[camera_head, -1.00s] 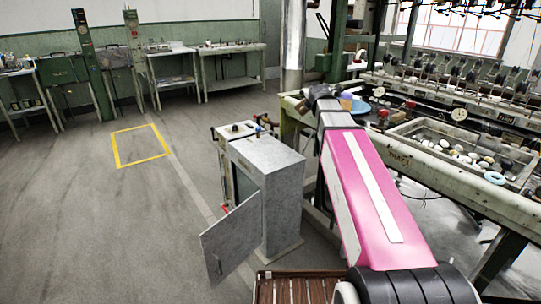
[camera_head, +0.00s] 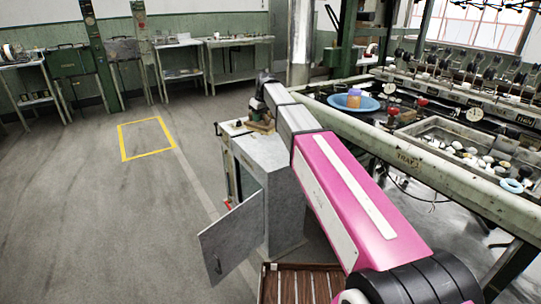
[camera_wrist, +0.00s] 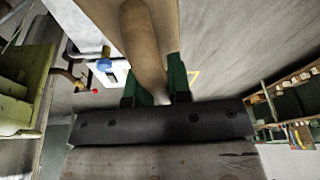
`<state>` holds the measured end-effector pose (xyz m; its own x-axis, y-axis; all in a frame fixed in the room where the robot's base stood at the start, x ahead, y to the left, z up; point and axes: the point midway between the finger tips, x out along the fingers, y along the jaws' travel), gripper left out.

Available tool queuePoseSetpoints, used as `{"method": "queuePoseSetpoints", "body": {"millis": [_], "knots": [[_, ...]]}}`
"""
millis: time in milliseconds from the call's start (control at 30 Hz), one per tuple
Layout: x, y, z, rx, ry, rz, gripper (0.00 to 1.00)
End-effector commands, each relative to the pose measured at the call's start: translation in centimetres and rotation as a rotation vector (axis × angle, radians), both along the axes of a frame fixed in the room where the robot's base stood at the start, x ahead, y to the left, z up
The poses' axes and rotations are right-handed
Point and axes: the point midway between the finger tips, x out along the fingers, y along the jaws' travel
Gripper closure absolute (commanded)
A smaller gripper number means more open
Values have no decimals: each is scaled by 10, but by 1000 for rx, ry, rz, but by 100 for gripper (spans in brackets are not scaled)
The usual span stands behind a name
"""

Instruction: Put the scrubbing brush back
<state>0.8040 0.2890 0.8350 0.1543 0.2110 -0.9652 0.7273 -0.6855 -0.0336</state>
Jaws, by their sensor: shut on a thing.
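The scrubbing brush (camera_wrist: 143,40) appears in the wrist view as a brown wooden piece with a rounded handle running away from my gripper. My gripper (camera_wrist: 153,88) is shut on it, with a green fingertip on each side of the handle. In the head view my gripper (camera_head: 262,112) is over the top of the grey cabinet, with the brush (camera_head: 262,127) a small brown shape below it. I cannot tell whether the brush touches the cabinet top. Its bristles are hidden.
The grey cabinet (camera_head: 279,185) has its door (camera_head: 232,240) hanging open at the front left. The reeling bench (camera_head: 400,150) is on the right, with a blue basin (camera_head: 354,103) and a trough of cocoons (camera_head: 470,150). Open floor with a yellow square (camera_head: 146,138) lies left.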

Motion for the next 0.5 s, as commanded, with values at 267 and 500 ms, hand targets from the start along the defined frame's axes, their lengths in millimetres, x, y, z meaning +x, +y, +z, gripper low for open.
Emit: {"method": "queuePoseSetpoints", "body": {"millis": [267,500], "knots": [[-11,54,-19,181,-6,-214,100],[-6,27,-39,195,-9,-238,100]]}}
